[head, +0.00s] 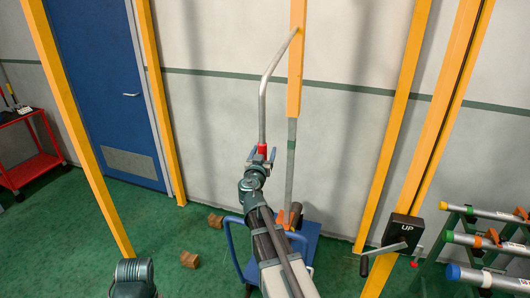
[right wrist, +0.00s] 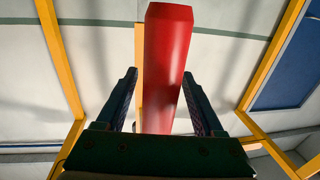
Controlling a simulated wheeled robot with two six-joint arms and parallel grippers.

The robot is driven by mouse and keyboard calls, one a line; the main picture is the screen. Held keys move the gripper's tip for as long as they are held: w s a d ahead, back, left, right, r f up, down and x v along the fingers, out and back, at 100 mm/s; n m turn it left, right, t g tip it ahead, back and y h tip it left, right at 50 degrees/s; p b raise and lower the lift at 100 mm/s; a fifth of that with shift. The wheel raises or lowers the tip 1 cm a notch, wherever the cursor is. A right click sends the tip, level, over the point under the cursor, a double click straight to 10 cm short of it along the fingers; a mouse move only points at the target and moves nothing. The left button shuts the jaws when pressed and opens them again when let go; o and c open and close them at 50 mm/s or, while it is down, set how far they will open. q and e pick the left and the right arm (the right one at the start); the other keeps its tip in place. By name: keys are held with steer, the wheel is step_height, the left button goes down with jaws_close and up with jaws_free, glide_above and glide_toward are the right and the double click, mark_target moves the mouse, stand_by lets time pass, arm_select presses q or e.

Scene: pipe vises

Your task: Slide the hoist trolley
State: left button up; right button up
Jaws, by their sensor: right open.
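A bent grey metal rod (head: 264,95) reaches down from an orange-yellow upright bar (head: 297,60) and ends in a red grip (head: 262,149). My right gripper (head: 261,156) is at this grip from below. In the right wrist view the red grip (right wrist: 166,70) stands between the two open fingers (right wrist: 163,105). A gap shows on the left side; I cannot tell whether the right finger touches it. A trolley body on an overhead rail is not visible.
A blue cart (head: 305,243) stands under the arm. Wooden blocks (head: 190,260) lie on the green floor. Yellow posts (head: 404,110) frame the area. A black "UP" box (head: 403,230) with a crank and a pipe rack (head: 490,240) are at right. A red cart (head: 36,168) is far left.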

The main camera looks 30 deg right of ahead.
jaws_close()
stand_by(1.4)
